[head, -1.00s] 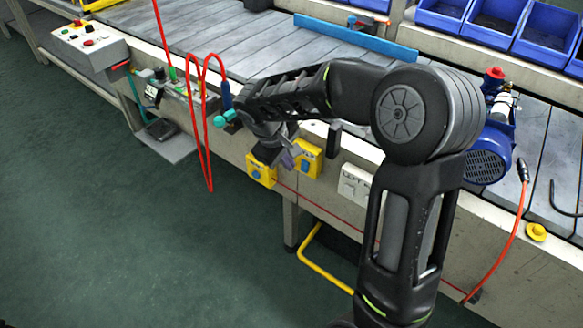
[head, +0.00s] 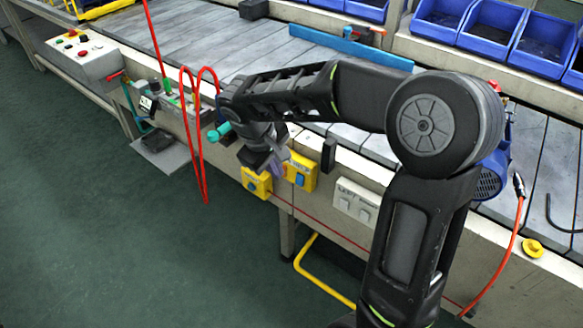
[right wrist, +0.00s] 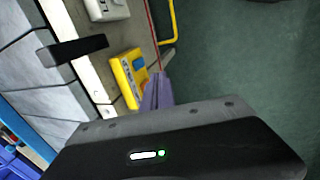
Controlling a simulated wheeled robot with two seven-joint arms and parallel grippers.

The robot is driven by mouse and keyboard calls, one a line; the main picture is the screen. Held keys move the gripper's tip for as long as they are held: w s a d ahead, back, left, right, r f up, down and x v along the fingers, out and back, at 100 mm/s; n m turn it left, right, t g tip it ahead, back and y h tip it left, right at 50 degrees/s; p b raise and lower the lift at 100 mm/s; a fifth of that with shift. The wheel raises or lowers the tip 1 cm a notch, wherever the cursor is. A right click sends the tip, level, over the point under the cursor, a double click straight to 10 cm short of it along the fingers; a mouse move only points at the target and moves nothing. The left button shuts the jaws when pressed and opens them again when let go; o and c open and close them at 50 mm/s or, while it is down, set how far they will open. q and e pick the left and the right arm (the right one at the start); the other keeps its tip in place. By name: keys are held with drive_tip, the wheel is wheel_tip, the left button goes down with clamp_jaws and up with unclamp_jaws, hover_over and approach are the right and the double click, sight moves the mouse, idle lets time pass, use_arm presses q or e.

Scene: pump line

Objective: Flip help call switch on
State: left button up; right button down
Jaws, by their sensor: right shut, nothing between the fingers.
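Two yellow boxes with blue switches sit on the front face of the conveyor frame in the head view, a left one (head: 257,184) and a right one (head: 302,172). A white plate (head: 357,201) with two pale rocker switches is to their right. I cannot read which one is the help call switch. My right gripper (head: 279,164) is shut and empty, just above and in front of the yellow boxes. In the right wrist view its lavender fingers (right wrist: 156,95) point beside the right yellow box (right wrist: 128,79); the white plate's edge (right wrist: 105,9) shows above. My left gripper is out of view.
A red cable (head: 203,150) hangs in a loop left of my gripper. A black block (head: 329,155) stands out from the frame's edge. A blue motor pump (head: 490,175) is on the conveyor behind my arm.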

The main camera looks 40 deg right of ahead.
sight(300, 180)
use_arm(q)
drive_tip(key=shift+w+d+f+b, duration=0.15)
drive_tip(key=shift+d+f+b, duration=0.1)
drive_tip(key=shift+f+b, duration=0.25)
use_arm(e)
drive_tip(key=shift+w+d+f, duration=0.3)
drive_tip(key=shift+d+f, duration=0.8)
drive_tip(key=shift+f, duration=0.65)
drive_tip(key=shift+w+d+f, duration=0.35)
drive_tip(key=shift+d+f, duration=0.7)
drive_tip(key=shift+f, duration=0.7)
drive_tip(key=shift+w+d+f, duration=0.3)
drive_tip(key=shift+d+f, duration=0.8)
drive_tip(key=shift+f, duration=0.65)
drive_tip(key=b, duration=0.2)
drive_tip(key=shift+d+f+h+b, duration=0.15)
drive_tip(key=shift+h+b, duration=0.25)
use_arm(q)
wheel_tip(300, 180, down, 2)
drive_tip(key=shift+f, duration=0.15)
use_arm(e)
drive_tip(key=shift+r, duration=0.25)
